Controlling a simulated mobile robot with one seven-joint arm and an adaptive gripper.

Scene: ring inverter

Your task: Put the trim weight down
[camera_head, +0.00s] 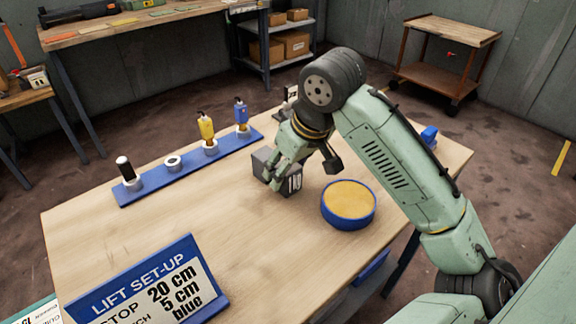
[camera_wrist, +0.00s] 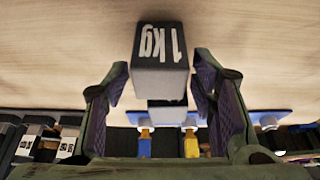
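The trim weight, a dark grey block with a white "1kg" label (camera_head: 291,184), is on the wooden table, left of the round blue-rimmed pad. In the wrist view the weight (camera_wrist: 160,72) lies between the fingertips, with narrow gaps beside it. My gripper (camera_head: 306,165) is around the weight and looks open. One finger crosses in front of the block and the other stands apart on its right. In the wrist view the gripper (camera_wrist: 160,75) shows its purple pads spread. The weight's underside is hidden.
The blue-rimmed pad (camera_head: 349,203) has a tan top. A blue rack (camera_head: 188,167) at the back left holds a black-and-white piece, a yellow one and a blue one, with one empty-looking ring. A "LIFT SET-UP" sign (camera_head: 140,285) stands at the front left.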

